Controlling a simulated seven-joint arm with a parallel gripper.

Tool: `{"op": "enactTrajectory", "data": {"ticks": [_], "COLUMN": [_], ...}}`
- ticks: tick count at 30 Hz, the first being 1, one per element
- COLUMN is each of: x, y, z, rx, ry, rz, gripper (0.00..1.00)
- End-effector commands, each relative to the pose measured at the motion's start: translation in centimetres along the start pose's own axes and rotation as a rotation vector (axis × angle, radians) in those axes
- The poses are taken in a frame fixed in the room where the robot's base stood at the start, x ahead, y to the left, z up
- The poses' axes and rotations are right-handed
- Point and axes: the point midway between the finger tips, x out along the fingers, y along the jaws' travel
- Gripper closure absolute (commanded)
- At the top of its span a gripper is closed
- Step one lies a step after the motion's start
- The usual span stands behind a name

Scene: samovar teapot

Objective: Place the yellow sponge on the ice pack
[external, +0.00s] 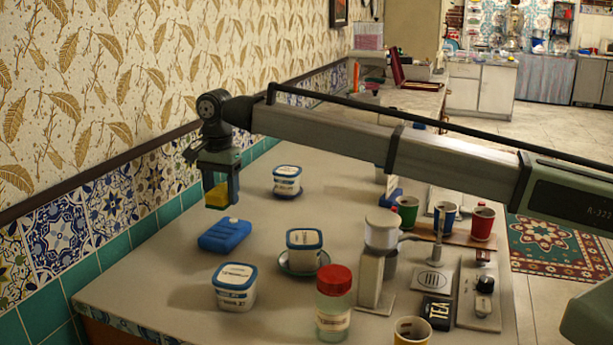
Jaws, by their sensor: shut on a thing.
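The yellow sponge (217,196) is held between the fingers of my gripper (221,190), which points down at the left of the counter. The sponge hangs in the air, just above and slightly left of the blue ice pack (225,235) in the picture. A small gap shows between the sponge and the ice pack. The ice pack lies flat on the counter near the tiled wall. My gripper's near finger hides part of the sponge.
White tubs with blue lids stand around: one behind (287,181), one on a saucer (304,250), one in front (235,287). A red-lidded jar (334,303), a white grinder (380,260) and several cups stand to the right. The tiled wall (110,215) borders the left.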

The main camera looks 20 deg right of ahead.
Motion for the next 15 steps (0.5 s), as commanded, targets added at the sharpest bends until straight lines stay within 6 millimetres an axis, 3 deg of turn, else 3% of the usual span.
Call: {"op": "enactTrajectory", "data": {"ticks": [3,15], "x": [2.0,5.9], "y": [0.1,0.0], "z": [0.0,0.0], "rx": [-0.001,-0.002], "ry": [0.0,0.0], "rz": [0.001,0.001], "gripper": [0.72,0.72]}}
